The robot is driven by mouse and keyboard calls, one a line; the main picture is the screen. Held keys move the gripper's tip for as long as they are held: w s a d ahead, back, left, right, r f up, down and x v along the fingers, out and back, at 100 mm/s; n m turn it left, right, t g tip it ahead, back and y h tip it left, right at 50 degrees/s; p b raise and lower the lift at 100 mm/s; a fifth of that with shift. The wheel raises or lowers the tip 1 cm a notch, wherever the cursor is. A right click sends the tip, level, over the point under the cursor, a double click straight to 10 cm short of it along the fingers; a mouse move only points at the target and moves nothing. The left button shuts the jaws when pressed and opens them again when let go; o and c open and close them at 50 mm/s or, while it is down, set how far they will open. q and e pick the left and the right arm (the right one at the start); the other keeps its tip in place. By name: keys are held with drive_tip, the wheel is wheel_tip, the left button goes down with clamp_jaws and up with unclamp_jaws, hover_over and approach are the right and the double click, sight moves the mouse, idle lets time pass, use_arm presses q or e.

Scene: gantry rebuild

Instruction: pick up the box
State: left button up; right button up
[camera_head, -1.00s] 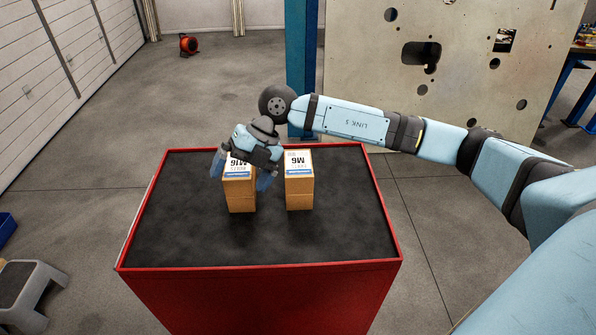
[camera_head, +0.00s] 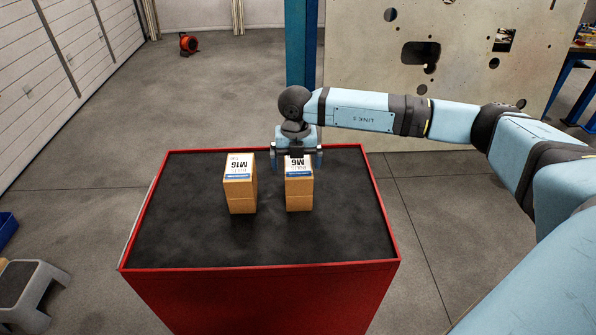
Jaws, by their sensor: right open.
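Two brown cardboard boxes with white labels stand upright on the black top of a red cabinet (camera_head: 190,235). The M16 box (camera_head: 240,191) is on the left. The M6 box (camera_head: 299,191) is on the right, with a gap between them. My right gripper (camera_head: 298,166) is open at the M6 box, with one finger on each side of its upper far part. The gripper body hides the far end of the M6 label. I cannot tell whether the fingers touch the box. My left gripper does not show.
The cabinet top has a raised red rim and is bare around the boxes. A blue post (camera_head: 301,50) and a large plate with holes (camera_head: 380,90) stand behind it. A grey step stool (camera_head: 28,290) is on the floor at lower left.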

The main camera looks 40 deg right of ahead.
drive_tip(key=f, duration=0.1)
drive_tip(key=f+p, duration=0.1)
drive_tip(key=f, duration=0.3)
drive_tip(key=shift+d, duration=0.35)
drive_tip(key=shift+w+r, duration=0.1)
drive_tip(key=shift+r, duration=0.05)
drive_tip(key=c, duration=1.2)
